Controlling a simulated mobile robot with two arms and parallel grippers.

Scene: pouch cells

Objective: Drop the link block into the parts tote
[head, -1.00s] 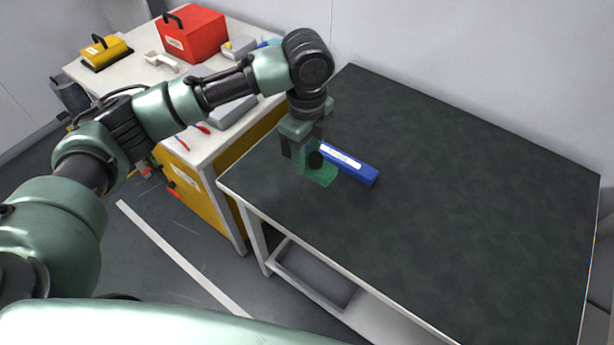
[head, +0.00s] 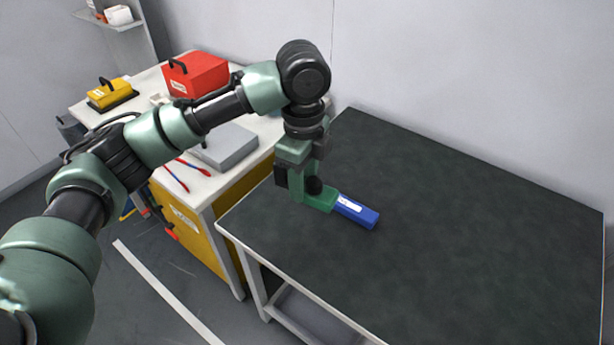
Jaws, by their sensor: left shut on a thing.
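My left gripper (head: 300,178) hangs over the near-left part of the dark tabletop (head: 450,230), pointing down. It is shut on a green, roughly L-shaped piece, which I take to be the link block (head: 318,200). The block's foot points right and covers the left end of a blue bar in the picture. I cannot tell how high the block is above the table. I cannot identify the parts tote for sure; a grey tray (head: 298,308) shows partly on the shelf under the table. My right gripper is out of view.
The blue bar (head: 358,212) with a white label lies on the dark table. The rest of that table is clear.

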